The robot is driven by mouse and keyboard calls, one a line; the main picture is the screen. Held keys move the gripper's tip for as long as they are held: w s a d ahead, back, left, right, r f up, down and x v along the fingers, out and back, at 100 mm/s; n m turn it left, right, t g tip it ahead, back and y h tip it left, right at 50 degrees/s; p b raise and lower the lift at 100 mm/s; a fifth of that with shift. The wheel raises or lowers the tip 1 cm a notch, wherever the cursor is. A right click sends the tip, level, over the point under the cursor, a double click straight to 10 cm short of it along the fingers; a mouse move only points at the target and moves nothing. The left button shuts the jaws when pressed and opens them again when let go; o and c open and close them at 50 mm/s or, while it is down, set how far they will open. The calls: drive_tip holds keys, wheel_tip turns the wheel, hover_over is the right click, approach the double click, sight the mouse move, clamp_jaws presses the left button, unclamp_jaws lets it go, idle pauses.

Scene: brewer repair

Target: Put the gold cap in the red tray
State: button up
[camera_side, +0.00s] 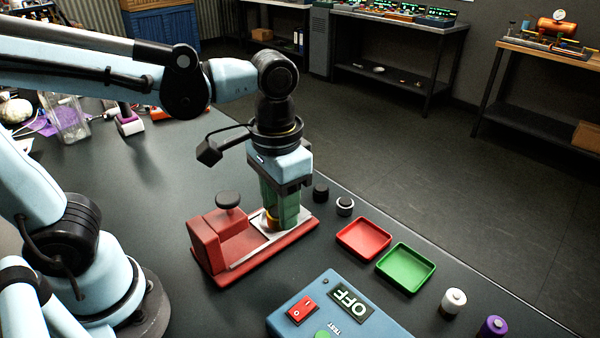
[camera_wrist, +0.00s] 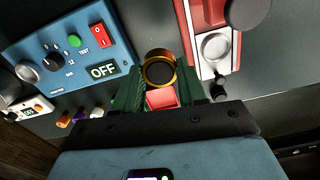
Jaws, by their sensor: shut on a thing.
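My gripper (camera_side: 283,218) points down with its green fingers shut on the gold cap (camera_side: 271,222). In the wrist view the gold ring of the cap, with a dark centre, shows between the fingertips (camera_wrist: 159,68). In the side view the fingers hide part of the cap, and its height above the bench is hard to tell. The red tray (camera_side: 363,239) lies on the bench to the right of my gripper and looks empty. In the wrist view part of the red tray (camera_wrist: 162,98) shows between the fingers, beyond the cap.
A red fixture (camera_side: 213,250) with a metal plate and black knob stands at my gripper. A green tray (camera_side: 405,268) adjoins the red tray's right side. Two small dark cylinders (camera_side: 321,190) stand behind. A blue tester (camera_side: 335,308) reading OFF and two batteries (camera_side: 453,302) are in front.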

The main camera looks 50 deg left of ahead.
drive_tip(key=w+d+f+m, duration=0.1)
drive_tip(key=w+d+f, duration=0.1)
drive_tip(key=w+d, duration=0.8)
hover_over(364, 239)
wheel_tip(364, 239, down, 7)
drive_tip(key=shift+r, duration=0.15)
drive_tip(key=shift+f, duration=2)
drive_tip(key=shift+f, duration=0.15)
drive_tip(key=o, duration=0.8)
